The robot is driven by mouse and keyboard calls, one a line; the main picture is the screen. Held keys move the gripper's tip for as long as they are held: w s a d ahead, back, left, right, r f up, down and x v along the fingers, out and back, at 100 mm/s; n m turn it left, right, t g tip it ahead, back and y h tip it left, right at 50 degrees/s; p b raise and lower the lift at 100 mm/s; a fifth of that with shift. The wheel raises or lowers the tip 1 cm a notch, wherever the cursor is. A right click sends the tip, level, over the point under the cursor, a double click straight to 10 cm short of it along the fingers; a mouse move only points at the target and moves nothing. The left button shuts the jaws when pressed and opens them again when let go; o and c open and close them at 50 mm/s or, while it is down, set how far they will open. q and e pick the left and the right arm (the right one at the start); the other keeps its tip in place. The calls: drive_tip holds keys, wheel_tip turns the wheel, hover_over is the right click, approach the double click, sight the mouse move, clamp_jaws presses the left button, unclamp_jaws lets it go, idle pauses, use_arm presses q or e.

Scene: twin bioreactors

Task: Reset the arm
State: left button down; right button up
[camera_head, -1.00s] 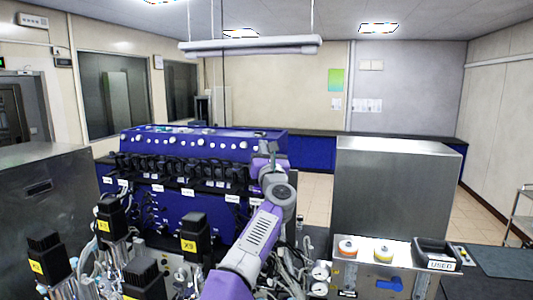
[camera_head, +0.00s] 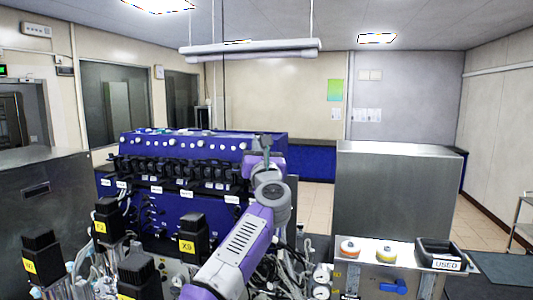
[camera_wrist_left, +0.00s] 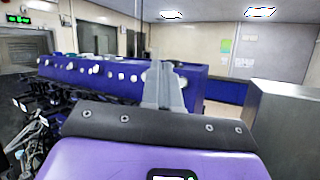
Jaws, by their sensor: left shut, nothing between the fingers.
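My left arm reaches up from the bottom of the head view. Its purple and grey forearm points away from me, with the left gripper (camera_head: 265,142) at the far end, in front of the blue bioreactor unit (camera_head: 210,146). In the left wrist view the gripper's grey fingers (camera_wrist_left: 165,82) stand together, shut and empty, with the blue unit behind them. The fingers appear clear of everything. My right gripper is in neither view.
Black motor blocks with yellow labels (camera_head: 188,238) stand at the lower left, among tubing. A tall steel cabinet (camera_head: 390,200) stands to the right. In front of it are two small round containers and a black bin (camera_head: 437,252) marked USED. Open air surrounds the gripper above the unit.

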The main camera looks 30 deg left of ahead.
use_arm(q)
drive_tip(key=shift+s+d+r, duration=0.15)
drive_tip(key=shift+s, duration=0.4)
drive_tip(key=shift+s+d+r, duration=0.15)
drive_tip(key=shift+s, duration=0.35)
drive_tip(key=shift+w+r, duration=0.1)
